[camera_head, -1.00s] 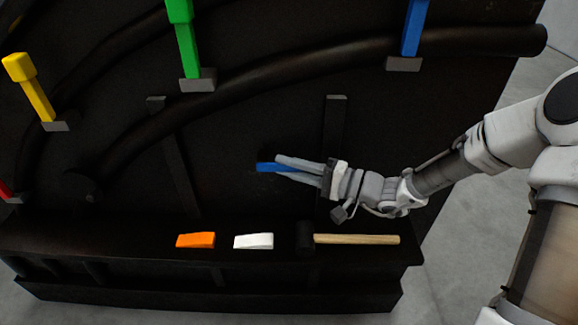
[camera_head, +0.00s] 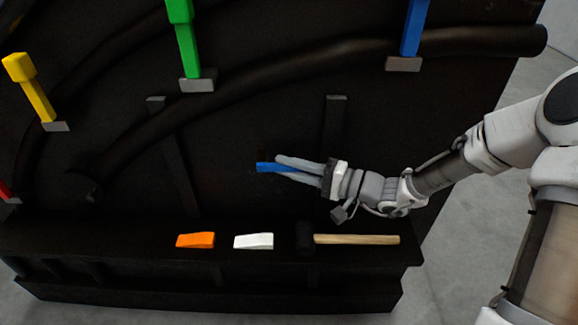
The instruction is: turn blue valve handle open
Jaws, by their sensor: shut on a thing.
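The blue valve handle (camera_head: 264,167) is a short flat blue bar in the middle of the dark panel. It lies roughly level, and its left end sticks out past my fingertips. My gripper (camera_head: 281,168) comes in from the right and is shut on the handle, with one finger above it and one below. The right part of the handle and its pivot are hidden or too dark to tell.
Below the handle, a ledge (camera_head: 130,238) bears an orange wedge (camera_head: 195,240), a white wedge (camera_head: 253,241) and a hammer (camera_head: 355,239). Above are a green lever (camera_head: 188,50), a blue lever (camera_head: 412,28) and a yellow lever (camera_head: 36,92). A dark curved pipe (camera_head: 300,64) crosses the panel.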

